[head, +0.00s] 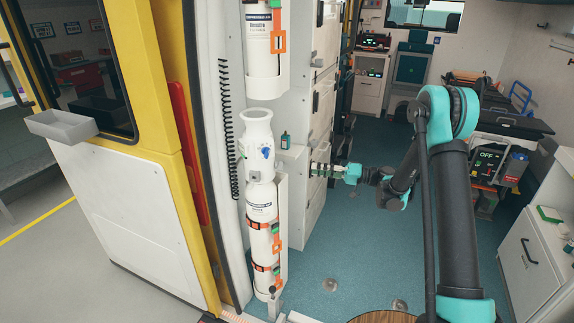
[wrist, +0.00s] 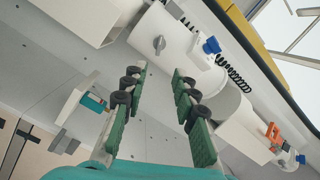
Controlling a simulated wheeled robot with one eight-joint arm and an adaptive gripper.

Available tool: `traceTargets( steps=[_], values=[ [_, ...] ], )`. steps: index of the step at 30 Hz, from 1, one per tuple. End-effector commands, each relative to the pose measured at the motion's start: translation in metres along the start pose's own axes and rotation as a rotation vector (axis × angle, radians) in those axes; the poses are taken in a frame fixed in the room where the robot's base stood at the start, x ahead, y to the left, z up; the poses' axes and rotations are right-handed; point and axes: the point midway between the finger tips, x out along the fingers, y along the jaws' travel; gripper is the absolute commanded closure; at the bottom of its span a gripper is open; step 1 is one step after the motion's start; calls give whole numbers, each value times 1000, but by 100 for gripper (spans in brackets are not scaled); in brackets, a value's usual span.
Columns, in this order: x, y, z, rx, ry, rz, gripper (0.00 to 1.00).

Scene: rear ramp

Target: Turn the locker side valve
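A white cylinder with a wide collar (head: 257,128) stands strapped upright by the locker wall. A blue valve knob (head: 266,153) sits on its neck; a blue knob also shows in the wrist view (wrist: 211,45). A grey knob (wrist: 159,44) shows on the white body nearby, just beyond my fingertips. I cannot tell which knob is the locker side valve. My gripper (head: 318,170) is right of the cylinder, pointing at it and apart from it. In the wrist view its green fingers (wrist: 157,72) are spread with nothing between them.
White lockers (head: 322,110) stand right behind my gripper. A small teal bottle (head: 285,141) stands on a ledge between cylinder and lockers. Another cylinder (head: 262,45) hangs above. A black coiled cord (head: 226,130) runs left. Blue floor (head: 345,250) is open below.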

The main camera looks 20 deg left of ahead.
Motion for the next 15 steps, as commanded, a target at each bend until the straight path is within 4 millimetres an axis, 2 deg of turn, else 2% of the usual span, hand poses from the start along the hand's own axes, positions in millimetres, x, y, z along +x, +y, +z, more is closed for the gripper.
traceTargets(
  steps=[3,15],
  values=[
    [25,0,1,0,-4,-1,72],
    [102,0,1,0,-3,0,72]
  ],
)
